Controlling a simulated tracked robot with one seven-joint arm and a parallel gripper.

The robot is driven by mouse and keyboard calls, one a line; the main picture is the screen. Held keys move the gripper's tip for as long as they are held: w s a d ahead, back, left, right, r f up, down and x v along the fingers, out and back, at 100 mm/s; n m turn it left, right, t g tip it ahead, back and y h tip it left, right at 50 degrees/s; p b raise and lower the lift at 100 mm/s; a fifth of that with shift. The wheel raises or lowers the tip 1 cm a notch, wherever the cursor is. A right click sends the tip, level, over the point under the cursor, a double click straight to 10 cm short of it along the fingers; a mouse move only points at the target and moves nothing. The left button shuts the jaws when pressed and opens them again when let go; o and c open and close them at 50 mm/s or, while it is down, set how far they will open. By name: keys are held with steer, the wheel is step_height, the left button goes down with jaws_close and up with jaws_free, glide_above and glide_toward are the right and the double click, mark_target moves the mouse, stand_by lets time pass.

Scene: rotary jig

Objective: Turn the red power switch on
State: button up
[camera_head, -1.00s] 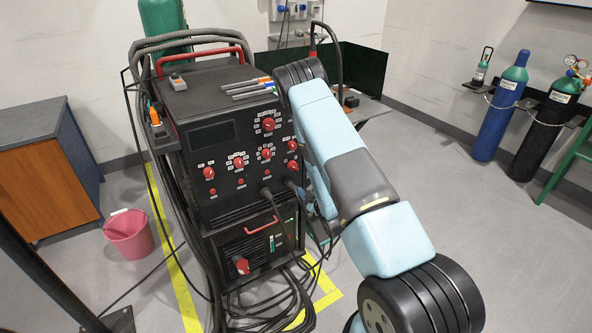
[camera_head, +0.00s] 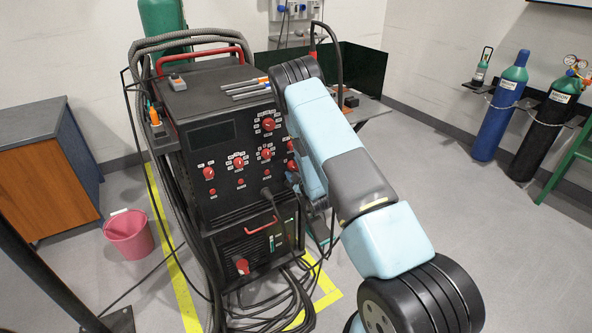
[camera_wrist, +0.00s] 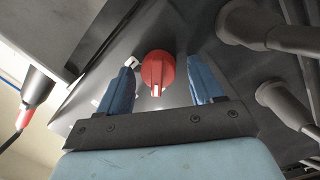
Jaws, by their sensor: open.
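In the wrist view a red round knob with a raised grip bar (camera_wrist: 158,67) stands on a dark panel. A white mark on the bar points toward the bottom of the picture. My gripper (camera_wrist: 161,76) is open, with one blue finger on each side of the knob and a visible gap to both. In the head view the black machine (camera_head: 212,200) has several red knobs, one low on its front (camera_head: 242,265). My arm hides the gripper there, so I cannot tell for sure which knob lies between the fingers.
Thick cable plugs (camera_wrist: 290,38) stick out close to the right finger. Cables (camera_head: 285,300) coil on the floor. A pink bucket (camera_head: 129,235) stands at the left.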

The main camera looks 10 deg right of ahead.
steer(key=c, duration=1.1)
steer(key=shift+o, duration=0.2)
steer(key=shift+d+m, duration=0.1)
steer(key=shift+m, duration=0.2)
steer(key=m, duration=0.3)
steer(key=m+g, duration=0.1)
steer(key=m, duration=0.3)
steer(key=shift+d+r+m, duration=0.1)
steer(key=shift+d+m, duration=0.05)
steer(key=shift+m, duration=0.15)
steer(key=m, duration=0.4)
steer(key=shift+d+y, duration=0.1)
steer(key=shift+y, duration=0.2)
steer(key=shift+w+d+r+m+g+y, duration=0.1)
steer(key=shift+m+g+y, duration=0.25)
steer(key=shift+m, duration=1.85)
